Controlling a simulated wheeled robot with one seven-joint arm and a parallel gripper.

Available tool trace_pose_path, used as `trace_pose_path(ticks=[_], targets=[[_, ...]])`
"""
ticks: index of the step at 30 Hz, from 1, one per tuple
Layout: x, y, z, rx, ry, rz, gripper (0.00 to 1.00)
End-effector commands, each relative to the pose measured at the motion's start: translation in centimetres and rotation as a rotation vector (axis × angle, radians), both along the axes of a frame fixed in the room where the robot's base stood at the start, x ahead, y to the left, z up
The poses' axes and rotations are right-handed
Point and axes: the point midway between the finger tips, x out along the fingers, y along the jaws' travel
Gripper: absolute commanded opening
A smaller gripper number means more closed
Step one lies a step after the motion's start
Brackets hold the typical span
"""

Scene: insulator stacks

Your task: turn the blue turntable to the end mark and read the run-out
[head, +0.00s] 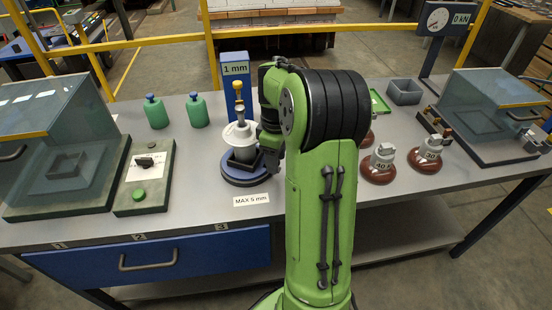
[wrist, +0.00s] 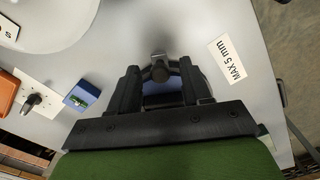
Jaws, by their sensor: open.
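The blue turntable (head: 243,180) sits near the middle of the bench in the head view. It carries a dark square holder with a white disc insulator (head: 240,137) and a gold-topped fitting. A blue post (head: 236,72) marked "1 mm" stands behind it. My gripper (wrist: 160,68) is open, at the turntable's right side. In the wrist view its two fingers stand either side of a dark knob-like handle (wrist: 159,72); whether they touch it I cannot tell. A blue surface shows beneath the handle. The end mark and a run-out reading are not legible.
A "MAX 5 mm" label (head: 251,199) lies in front of the turntable. A green control box (head: 146,178) and two green bottles (head: 197,111) stand left. Brown insulators (head: 378,164) stand right of my arm. Clear-sided covers (head: 60,130) stand at both bench ends.

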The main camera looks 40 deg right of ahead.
Motion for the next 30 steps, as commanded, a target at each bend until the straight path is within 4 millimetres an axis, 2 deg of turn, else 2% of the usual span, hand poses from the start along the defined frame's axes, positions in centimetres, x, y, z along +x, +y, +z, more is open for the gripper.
trace_pose_path(ticks=[1, 10, 30], targets=[[0.00, 0.00, 0.04, 0.000, 0.000, 0.000, 0.46], [0.00, 0.01, 0.06, 0.000, 0.000, 0.000, 0.00], [0.31, -0.41, 0.25, 0.002, 0.001, 0.062, 0.00]])
